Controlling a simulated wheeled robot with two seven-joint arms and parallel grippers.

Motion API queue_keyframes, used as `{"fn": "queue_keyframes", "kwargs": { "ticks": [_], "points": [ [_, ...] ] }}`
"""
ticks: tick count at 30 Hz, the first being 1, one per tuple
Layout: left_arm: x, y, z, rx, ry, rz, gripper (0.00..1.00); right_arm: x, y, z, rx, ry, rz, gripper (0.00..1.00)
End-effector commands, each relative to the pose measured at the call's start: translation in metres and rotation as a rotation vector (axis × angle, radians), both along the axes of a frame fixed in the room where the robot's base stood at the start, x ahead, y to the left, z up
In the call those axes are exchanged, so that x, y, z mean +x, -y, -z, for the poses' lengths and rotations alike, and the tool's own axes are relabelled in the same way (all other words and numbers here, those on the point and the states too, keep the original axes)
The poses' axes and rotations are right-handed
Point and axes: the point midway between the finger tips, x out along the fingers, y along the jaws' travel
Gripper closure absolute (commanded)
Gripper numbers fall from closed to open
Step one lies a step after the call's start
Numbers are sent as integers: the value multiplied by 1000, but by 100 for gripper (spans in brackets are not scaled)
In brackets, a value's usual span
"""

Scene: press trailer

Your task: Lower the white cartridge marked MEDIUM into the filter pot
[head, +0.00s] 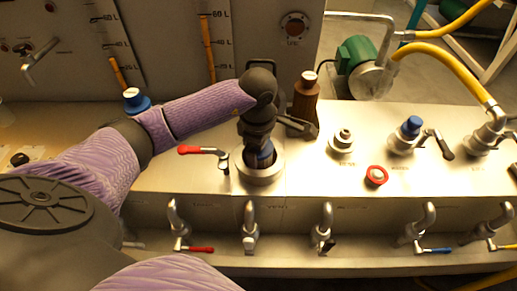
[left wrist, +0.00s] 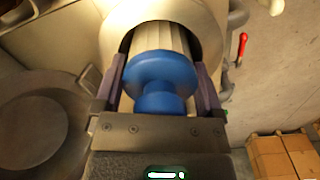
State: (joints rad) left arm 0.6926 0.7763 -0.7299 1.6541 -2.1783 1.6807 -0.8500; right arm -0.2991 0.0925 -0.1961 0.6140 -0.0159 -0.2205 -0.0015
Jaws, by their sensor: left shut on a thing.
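My left gripper (left wrist: 160,100) is shut on the blue knob (left wrist: 162,75) of a white ribbed cartridge (left wrist: 160,38), as the left wrist view shows. The cartridge's far part is inside the round mouth of the metal filter pot (left wrist: 207,18). In the head view, the left gripper (head: 262,152) points down over the filter pot (head: 260,178), and a bit of blue shows between its fingers. The pot's rim surrounds the cartridge; how deep it sits is hard to tell. No MEDIUM marking is readable. My right gripper is not seen.
A red-handled valve (head: 203,151) is just left of the pot. A brown bottle (head: 305,98) stands close behind on the right. A capped port (head: 342,139), a red-ringed button (head: 376,176) and a blue-capped fitting (head: 410,127) are further right. Several taps line the front edge.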

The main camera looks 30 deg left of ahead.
Motion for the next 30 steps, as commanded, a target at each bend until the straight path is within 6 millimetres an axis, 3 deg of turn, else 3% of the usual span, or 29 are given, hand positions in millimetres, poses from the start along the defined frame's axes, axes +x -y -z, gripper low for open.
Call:
{"fn": "queue_keyframes", "kwargs": {
  "ticks": [1,4,5,6,11,14,22,26,30],
  "points": [
    [-9,3,20,1,-40,6,100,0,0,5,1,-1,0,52],
    [-9,4,21,0,-40,6,100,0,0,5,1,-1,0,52],
    [-9,4,21,0,-40,6,5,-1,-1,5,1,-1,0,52],
    [-9,4,21,-1,-40,7,0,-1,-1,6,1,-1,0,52],
    [-9,4,18,-2,-39,7,0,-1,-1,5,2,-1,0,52],
    [-10,4,-1,-1,-30,6,0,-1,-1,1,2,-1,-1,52],
    [-12,3,-78,0,2,0,0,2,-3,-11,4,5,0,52],
    [-13,3,-97,0,9,-3,0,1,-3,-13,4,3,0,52],
    [-14,2,-102,1,9,-4,0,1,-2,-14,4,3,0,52]
  ]
}}
